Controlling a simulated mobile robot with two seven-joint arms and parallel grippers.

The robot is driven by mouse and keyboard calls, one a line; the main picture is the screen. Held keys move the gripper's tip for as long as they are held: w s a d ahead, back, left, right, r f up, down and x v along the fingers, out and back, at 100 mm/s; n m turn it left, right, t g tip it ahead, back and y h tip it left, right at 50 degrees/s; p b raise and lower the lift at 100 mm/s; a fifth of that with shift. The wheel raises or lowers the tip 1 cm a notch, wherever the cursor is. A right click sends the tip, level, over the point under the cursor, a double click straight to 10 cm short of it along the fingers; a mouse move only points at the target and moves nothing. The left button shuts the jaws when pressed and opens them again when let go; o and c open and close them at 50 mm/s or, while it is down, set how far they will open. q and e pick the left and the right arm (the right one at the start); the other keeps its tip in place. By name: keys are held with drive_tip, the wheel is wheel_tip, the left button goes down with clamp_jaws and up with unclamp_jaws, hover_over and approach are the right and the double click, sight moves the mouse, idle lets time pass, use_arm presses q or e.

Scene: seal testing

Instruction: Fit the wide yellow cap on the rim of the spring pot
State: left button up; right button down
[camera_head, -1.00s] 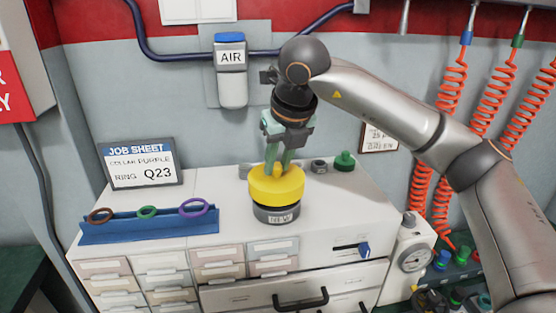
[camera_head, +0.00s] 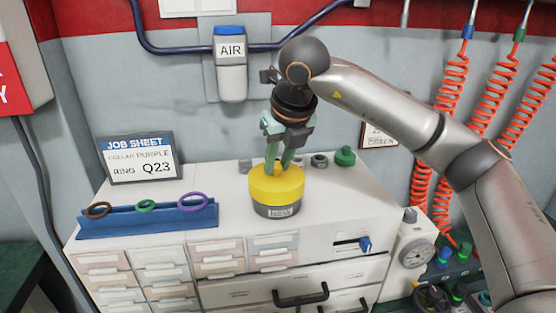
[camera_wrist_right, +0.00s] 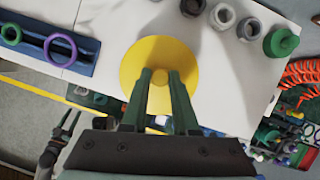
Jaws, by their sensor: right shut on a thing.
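The wide yellow cap (camera_head: 277,184) sits over the top of the grey spring pot (camera_head: 278,211), which stands on the white cabinet top. The cap looks roughly level, and no clear gap shows between it and the pot; whether it is fully seated I cannot tell. My right gripper (camera_head: 278,166) points down from above and is shut on the cap's small central knob. In the right wrist view the yellow cap (camera_wrist_right: 150,62) fills the middle, with the green fingertips (camera_wrist_right: 159,80) either side of its knob. The pot is hidden under the cap there.
A blue rack (camera_head: 150,222) with brown, green and purple rings lies left of the pot. A job sheet sign (camera_head: 139,160) stands behind it. A green fitting (camera_head: 345,157) and grey fittings (camera_head: 319,160) stand behind, to the right. The cabinet top right of the pot is clear.

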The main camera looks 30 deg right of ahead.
sight(278, 167)
drive_tip(key=shift+f, duration=0.35)
drive_tip(key=c, duration=0.6)
unclamp_jaws()
drive_tip(key=shift+r, duration=0.1)
wheel_tip(278, 167, up, 7)
drive_tip(key=p, duration=0.5)
